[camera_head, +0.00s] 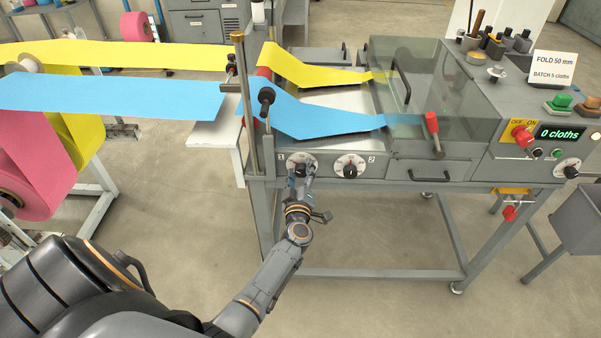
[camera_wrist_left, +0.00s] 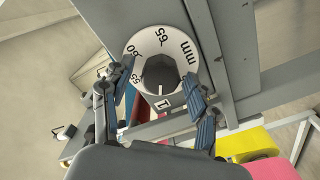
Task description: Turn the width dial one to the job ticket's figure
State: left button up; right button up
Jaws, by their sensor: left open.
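Width dial one (camera_head: 293,161), a white disc with a dark knob, sits on the machine's front beside the label 1. In the left wrist view the dial (camera_wrist_left: 187,47) shows 55, 60, 65 and mm around the dark faceted knob (camera_wrist_left: 160,75). My left gripper (camera_head: 300,177) is at the dial; in the wrist view its blue-padded fingers (camera_wrist_left: 158,82) stand apart on either side of the knob. I cannot tell whether they touch it. The job ticket (camera_head: 554,74) reads FOLD 50 mm, BATCH 5 cloths. My right gripper is not in view.
Dial two (camera_head: 350,166) is just right of dial one. Blue (camera_head: 330,122) and yellow (camera_head: 310,72) webs run into the clear-covered folder (camera_head: 430,85). A red-handled lever (camera_head: 432,124) and a display (camera_head: 560,133) reading 0 cloths lie further right. A grey post (camera_head: 247,110) stands left.

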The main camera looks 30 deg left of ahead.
pick_arm(q)
jog(key=v, duration=1.2)
jog(key=s+d+f+m+g+h, duration=0.1)
jog(key=s+d+f+m+h, duration=0.25)
jog(key=f, duration=0.55)
jog(key=s+d+f+m+g+h, duration=0.25)
jog(key=d+f+m, duration=0.2)
jog(key=f, duration=0.45)
jog(key=s+d+f+m+g+h, duration=0.1)
jog(key=s+d+f+m+h, duration=0.3)
jog(key=f, duration=0.6)
jog(key=s+d+f+m+g, duration=0.1)
jog(key=s+f+m+g, duration=0.3)
jog(key=s+f, duration=0.9)
jog(key=s+a+f+m+g, duration=0.1)
jog(key=s+a+f+g, duration=0.1)
jog(key=s, duration=0.7)
jog(key=s+a+f+g+b, duration=0.1)
jog(key=s+a+f+g, duration=0.2)
jog(key=s, duration=0.7)
jog(key=shift+m+g+y, duration=0.4)
jog(key=shift+g, duration=0.05)
